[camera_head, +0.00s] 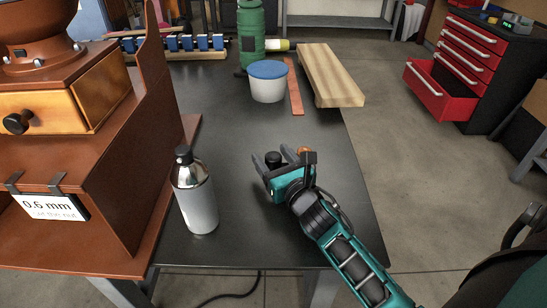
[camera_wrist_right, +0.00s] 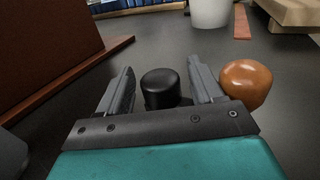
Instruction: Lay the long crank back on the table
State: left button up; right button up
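My right gripper (camera_head: 276,157) is low over the dark table (camera_head: 232,120), near its right edge. Its two fingers also show in the right wrist view (camera_wrist_right: 161,72), spread apart. A short black cylindrical knob (camera_wrist_right: 160,88) stands between them, with a narrow gap showing on each side. A glossy orange-brown knob (camera_wrist_right: 245,83) is just outside the right finger; it shows partly behind the gripper in the head view (camera_head: 303,150). No crank arm is visible, and I cannot tell whether either knob belongs to the long crank. My left gripper is not in view.
A silver bottle (camera_head: 196,195) stands left of my right gripper, beside the large brown grinder (camera_head: 110,150). A blue-lidded white tub (camera_head: 268,82), red strip (camera_head: 294,88), wooden board (camera_head: 331,75) and green canister (camera_head: 251,32) are farther back. The table middle is clear.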

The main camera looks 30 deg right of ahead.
jog(key=shift+o, duration=0.2)
jog(key=shift+r+p, duration=0.4)
jog(key=shift+r, duration=0.15)
jog(key=shift+s, duration=0.35)
jog(key=s, duration=0.7)
jog(key=s+a+p, duration=0.1)
jog(key=s, duration=0.3)
jog(key=shift+s, duration=0.15)
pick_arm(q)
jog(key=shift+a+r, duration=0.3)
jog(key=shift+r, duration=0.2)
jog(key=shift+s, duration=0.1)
pick_arm(e)
jog(key=shift+r, duration=0.1)
